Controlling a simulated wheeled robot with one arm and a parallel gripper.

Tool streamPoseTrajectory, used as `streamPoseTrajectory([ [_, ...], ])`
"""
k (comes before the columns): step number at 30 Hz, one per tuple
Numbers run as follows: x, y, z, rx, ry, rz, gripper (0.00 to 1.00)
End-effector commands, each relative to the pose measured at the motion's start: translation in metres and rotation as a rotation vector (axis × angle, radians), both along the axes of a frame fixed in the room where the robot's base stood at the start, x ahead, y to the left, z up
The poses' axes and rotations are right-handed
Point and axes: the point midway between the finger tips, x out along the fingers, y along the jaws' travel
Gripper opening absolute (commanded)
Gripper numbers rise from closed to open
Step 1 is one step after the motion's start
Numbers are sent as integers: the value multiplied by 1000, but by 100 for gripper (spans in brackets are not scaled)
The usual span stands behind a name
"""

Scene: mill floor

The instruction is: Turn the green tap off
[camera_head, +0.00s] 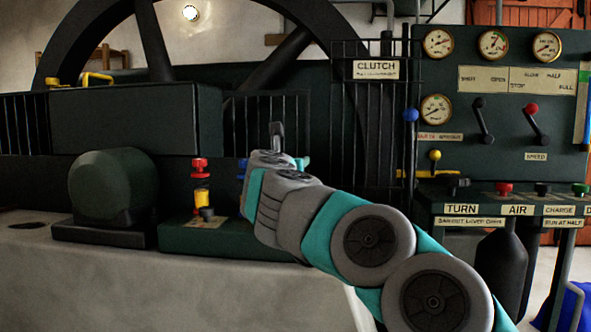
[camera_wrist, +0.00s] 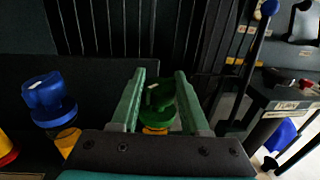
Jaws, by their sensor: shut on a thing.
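The green tap (camera_wrist: 158,99) stands on a yellow body in the middle of the wrist view. A small pale mark shows on its top. My gripper (camera_wrist: 160,76) has one green finger on each side of the tap's handle and is shut on it. In the head view my own arm covers the green tap and most of the gripper, so the contact is not visible there. The tap's lower part is hidden behind the gripper's dark palm in the wrist view.
A blue tap (camera_wrist: 48,97) stands close to the left of my gripper, with a red tap (camera_head: 199,166) further left. Black railings (camera_head: 368,125) rise behind. A control panel (camera_head: 500,90) with gauges and levers stands to the right.

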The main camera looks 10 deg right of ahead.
Motion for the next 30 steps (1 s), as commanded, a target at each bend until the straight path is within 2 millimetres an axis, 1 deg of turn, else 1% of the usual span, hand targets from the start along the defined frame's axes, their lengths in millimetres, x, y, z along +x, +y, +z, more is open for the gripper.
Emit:
streamPoseTrajectory([
  [1, 1, 3, -1, -2, 1, -37, 0],
  [9, 1, 1, 1, 0, 0, -230, 0],
  [15, 1, 1, 3, -1, -1, -342, 0],
  [30, 1, 1, 3, -2, -1, -541, 0],
])
